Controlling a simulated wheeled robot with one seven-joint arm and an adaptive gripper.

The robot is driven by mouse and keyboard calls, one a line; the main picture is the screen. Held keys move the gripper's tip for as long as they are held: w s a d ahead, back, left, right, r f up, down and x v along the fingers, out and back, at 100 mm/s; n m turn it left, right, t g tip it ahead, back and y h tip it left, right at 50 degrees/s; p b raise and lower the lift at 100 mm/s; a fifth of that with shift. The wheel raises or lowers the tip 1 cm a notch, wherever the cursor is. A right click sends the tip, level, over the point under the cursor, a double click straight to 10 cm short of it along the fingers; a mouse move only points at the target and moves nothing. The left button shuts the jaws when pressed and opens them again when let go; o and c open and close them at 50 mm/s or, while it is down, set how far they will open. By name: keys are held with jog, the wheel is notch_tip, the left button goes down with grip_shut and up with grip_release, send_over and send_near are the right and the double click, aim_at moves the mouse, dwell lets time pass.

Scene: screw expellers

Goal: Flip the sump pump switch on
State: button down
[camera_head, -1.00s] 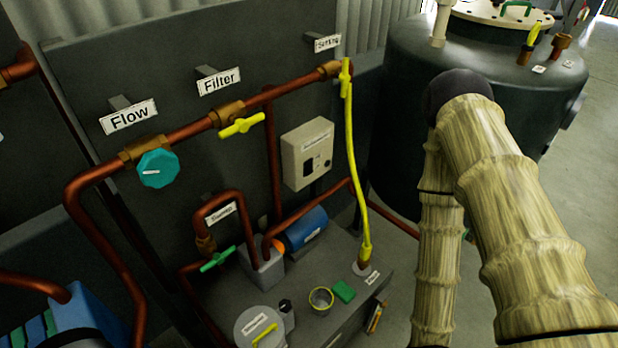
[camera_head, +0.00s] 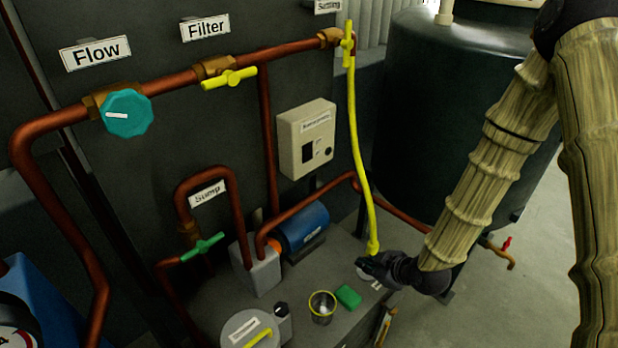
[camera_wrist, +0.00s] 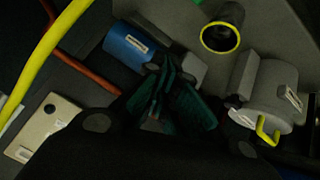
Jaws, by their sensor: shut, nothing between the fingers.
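I cannot tell the rocker's position. The box also shows at the lower left of the wrist view (camera_wrist: 45,130). Below it lies the blue pump motor (camera_head: 302,230) beside a grey pump block (camera_head: 257,272), under the "Sump" sign (camera_head: 207,194). My gripper (camera_head: 363,264) is shut and empty, beside the lower end of the yellow hose, below and right of the box. Its dark green fingers show in the wrist view (camera_wrist: 167,72).
The yellow hose (camera_head: 357,150) hangs between the box and the dark tank (camera_head: 425,110). Copper pipes (camera_head: 270,140) run left of and below the box.

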aim_at(306, 160)
jog(key=w+a+r+n+t+y+b, duration=0.2)
jog(key=w+r+n+b, duration=0.4)
jog(key=r, duration=0.3)
jog(key=w+a+r+n+t+y+b, duration=0.2)
jog(key=w+a+r+n+y+b, duration=0.1)
jog(key=w+r+n+b, duration=0.4)
notch_tip(306, 160, up, 2)
jog(key=shift+w+r+n+y, duration=0.1)
jog(key=shift+w+n+y, duration=0.25)
jog(key=shift+n+y, duration=0.5)
jog(key=shift+a, duration=0.1)
jog(key=b+x, duration=0.1)
jog(key=x, duration=1.3)
jog(key=shift+w, duration=0.1)
